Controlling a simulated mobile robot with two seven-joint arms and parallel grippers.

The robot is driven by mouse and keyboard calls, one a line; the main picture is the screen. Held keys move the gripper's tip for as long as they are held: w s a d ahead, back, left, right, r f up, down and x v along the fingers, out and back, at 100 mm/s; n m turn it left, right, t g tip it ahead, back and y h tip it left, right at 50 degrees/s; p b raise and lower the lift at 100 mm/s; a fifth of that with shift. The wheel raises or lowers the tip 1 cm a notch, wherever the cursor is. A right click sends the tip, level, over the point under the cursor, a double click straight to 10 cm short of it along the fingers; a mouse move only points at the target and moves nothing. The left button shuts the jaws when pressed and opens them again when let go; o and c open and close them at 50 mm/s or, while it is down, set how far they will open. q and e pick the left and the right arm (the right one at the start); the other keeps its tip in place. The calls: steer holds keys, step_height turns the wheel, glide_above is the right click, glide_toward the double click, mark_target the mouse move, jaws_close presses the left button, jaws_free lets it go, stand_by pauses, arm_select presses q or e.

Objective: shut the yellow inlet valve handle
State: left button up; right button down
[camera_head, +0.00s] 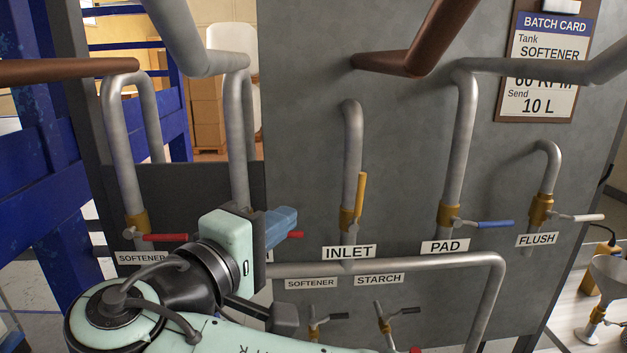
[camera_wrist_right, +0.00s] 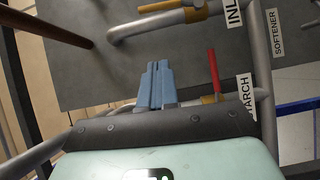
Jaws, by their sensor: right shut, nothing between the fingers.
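The yellow inlet valve handle (camera_head: 360,195) points straight up along its grey pipe (camera_head: 352,135), above the INLET label (camera_head: 348,252). The handle also shows in the right wrist view at the top edge (camera_wrist_right: 158,6), lying along the same pipe. My right gripper (camera_head: 288,218) is shut and empty, to the left of the yellow handle and apart from it. Its blue fingertips (camera_wrist_right: 157,66) are together in the right wrist view. My left gripper is not in view.
A red handle (camera_head: 295,234) shows just past my right fingers and also in the wrist view (camera_wrist_right: 213,70). Another red handle (camera_head: 165,237) is at left. Blue (camera_head: 495,224) and white (camera_head: 588,217) handles stick out at right. A lower pipe (camera_head: 440,259) runs below INLET.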

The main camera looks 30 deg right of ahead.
glide_toward(358, 203)
steer(key=w+d+r, duration=0.2)
steer(key=w, duration=0.3)
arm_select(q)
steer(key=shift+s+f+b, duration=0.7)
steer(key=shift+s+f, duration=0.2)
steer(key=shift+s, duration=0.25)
arm_select(e)
steer(key=d, duration=0.3)
steer(key=shift+s+d, duration=0.3)
steer(key=shift+s, duration=0.1)
steer(key=shift+w, duration=0.1)
